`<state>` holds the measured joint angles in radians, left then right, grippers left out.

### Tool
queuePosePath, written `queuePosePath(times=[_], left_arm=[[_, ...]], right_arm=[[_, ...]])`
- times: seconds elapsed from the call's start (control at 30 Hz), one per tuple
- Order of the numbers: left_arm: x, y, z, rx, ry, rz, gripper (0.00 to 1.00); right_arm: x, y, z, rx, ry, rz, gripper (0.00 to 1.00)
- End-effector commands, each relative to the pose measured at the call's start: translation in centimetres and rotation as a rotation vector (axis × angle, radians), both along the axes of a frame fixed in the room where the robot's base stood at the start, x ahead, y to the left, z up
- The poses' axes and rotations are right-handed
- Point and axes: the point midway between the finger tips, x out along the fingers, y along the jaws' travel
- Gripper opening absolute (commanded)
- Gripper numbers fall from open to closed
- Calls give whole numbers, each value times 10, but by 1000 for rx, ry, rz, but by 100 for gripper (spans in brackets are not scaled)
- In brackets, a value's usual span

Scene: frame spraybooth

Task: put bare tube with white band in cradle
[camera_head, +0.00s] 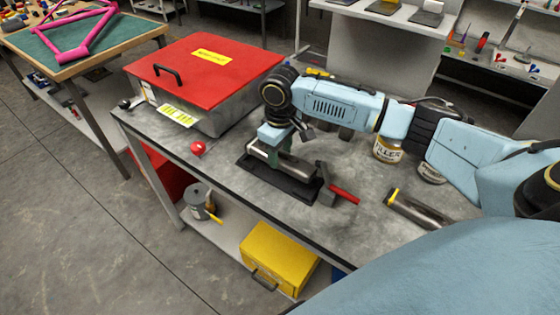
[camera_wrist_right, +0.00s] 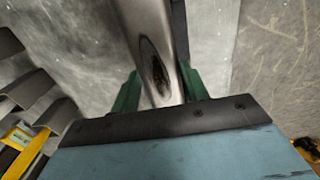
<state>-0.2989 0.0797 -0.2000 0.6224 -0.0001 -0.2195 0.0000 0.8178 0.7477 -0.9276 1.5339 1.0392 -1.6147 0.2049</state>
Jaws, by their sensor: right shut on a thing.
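My right gripper (camera_head: 270,147) reaches down over the black cradle (camera_head: 282,185) on the grey workbench. It is shut on a bare metal tube (camera_head: 294,166), which lies along the cradle. I cannot tell whether the tube rests in the cradle or hangs just above it. In the right wrist view the tube (camera_wrist_right: 150,50) runs between the green finger pads, with a dark scorched patch on its side. Its white band is not clear in either view. A second metal tube (camera_head: 420,211) with a yellow band lies at the bench's right. My left gripper is not in view.
A red-lidded box (camera_head: 205,62) stands on the bench left of the cradle. A hammer with a red handle (camera_head: 343,195) lies by the cradle's right end. A filler can (camera_head: 387,149) stands behind. A small red object (camera_head: 198,148) sits near the front edge.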

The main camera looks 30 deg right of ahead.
Motion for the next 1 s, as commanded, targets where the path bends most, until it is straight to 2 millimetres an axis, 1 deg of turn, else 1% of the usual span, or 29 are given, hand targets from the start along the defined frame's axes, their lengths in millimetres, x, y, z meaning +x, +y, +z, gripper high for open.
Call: queuePosePath(times=[0.03, 0.1, 0.2, 0.57, 0.6, 0.7, 0.73, 1.0], left_arm=[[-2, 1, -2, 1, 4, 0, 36], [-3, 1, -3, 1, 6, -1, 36], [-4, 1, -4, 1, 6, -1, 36], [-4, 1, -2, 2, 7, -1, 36], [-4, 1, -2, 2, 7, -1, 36], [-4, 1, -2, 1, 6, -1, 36], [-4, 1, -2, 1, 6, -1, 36], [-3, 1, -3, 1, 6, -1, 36]], right_arm=[[-2, 2, -12, 0, 6, 2, 13], [-2, 2, -25, 0, 6, 1, 13], [-2, 2, -34, -1, 4, 1, 13], [-2, 2, -37, 0, 2, 1, 13], [-2, 2, -37, 0, 2, 2, 50], [-2, 2, -37, 0, 3, 2, 63], [-2, 2, -37, 0, 3, 2, 67], [-2, 2, -36, 0, 3, 2, 67]])
